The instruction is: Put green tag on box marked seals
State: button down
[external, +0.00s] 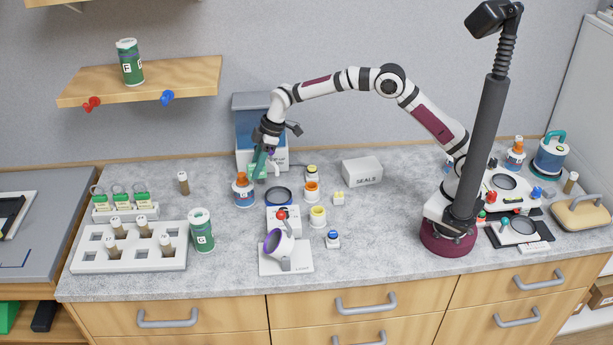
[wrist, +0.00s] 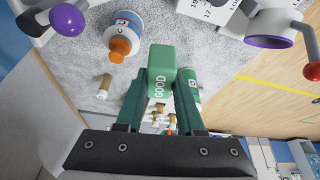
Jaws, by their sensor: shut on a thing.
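My gripper (external: 257,168) is shut on a green tag and holds it above the worktop, left of the box marked SEALS. In the wrist view the green tag (wrist: 160,80), lettered GOOD, sits between the teal fingers of my gripper (wrist: 162,90). The white box marked SEALS (external: 362,171) stands on the worktop, well to the right of my gripper, and its visible top is bare. It cannot be made out in the wrist view.
A bottle with an orange cap (external: 243,190) stands just beside and below my gripper. A white and blue machine (external: 250,115) is close behind it. Small jars (external: 312,191) stand between my gripper and the box. A rack (external: 125,212) with several green tags is at left.

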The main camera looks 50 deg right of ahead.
jog(key=r, duration=0.7)
jog(key=shift+d+r, duration=0.15)
jog(key=shift+d, duration=0.05)
jog(key=s+d, duration=0.3)
jog(key=d, duration=2.3)
jog(key=s+d+m, duration=0.2)
jog(key=s+d, duration=1.5)
jog(key=s, duration=0.3)
send_over(358, 165)
jog(key=s+d, duration=0.1)
jog(key=shift+h, duration=0.3)
notch_tip(358, 165, down, 12)
jog(key=shift+s+d+f, duration=0.1)
jog(key=shift+s+f, duration=0.05)
jog(key=shift+f, duration=2)
